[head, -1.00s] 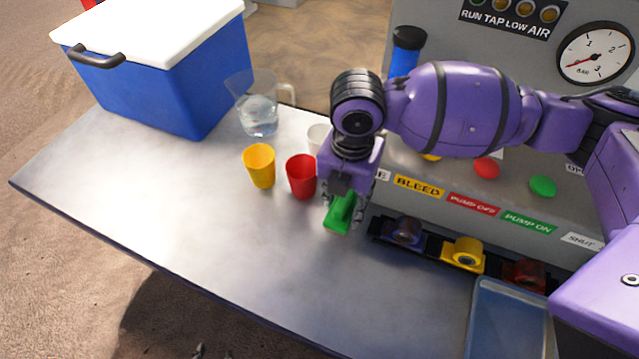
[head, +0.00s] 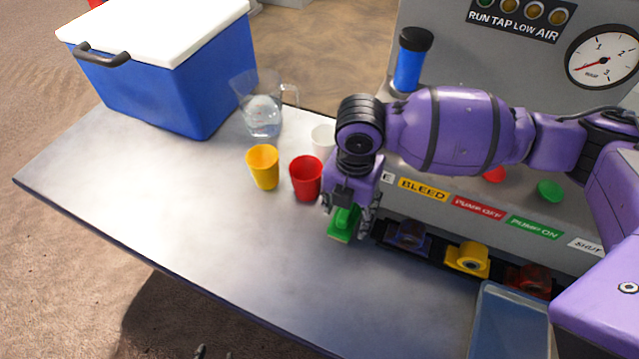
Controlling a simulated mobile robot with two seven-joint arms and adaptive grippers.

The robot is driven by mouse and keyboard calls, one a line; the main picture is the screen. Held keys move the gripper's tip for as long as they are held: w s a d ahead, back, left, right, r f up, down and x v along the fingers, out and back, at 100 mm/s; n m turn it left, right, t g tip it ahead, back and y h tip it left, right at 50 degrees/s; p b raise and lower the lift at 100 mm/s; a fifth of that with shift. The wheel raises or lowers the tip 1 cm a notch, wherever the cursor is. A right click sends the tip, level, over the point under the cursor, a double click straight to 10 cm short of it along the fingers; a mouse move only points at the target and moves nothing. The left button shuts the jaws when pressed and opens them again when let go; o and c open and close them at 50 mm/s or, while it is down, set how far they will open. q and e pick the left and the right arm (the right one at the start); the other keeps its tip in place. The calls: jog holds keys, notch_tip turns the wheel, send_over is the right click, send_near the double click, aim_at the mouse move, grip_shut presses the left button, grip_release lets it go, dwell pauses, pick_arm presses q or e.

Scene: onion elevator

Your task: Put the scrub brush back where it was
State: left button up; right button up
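The scrub brush (head: 342,225) is green with a pale underside. It is at my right gripper (head: 350,207), low over or on the metal table, just right of the red cup. The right gripper points down and its fingers are around the brush, one on each side. I cannot tell if the brush touches the table. My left gripper cannot be made out; only a small dark tip shows at the bottom edge.
A red cup (head: 306,178), yellow cup (head: 263,167), white cup (head: 322,140) and water pitcher (head: 262,112) stand left of the gripper. A rack (head: 384,230) with coloured fittings and a blue tray (head: 511,320) lie right. The table's (head: 190,215) left front is clear. A blue cooler (head: 165,85) stands behind.

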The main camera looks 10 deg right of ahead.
notch_tip(320, 180, up, 12)
jog(key=p, duration=0.1)
jog(key=shift+r, duration=0.2)
dwell(0.4)
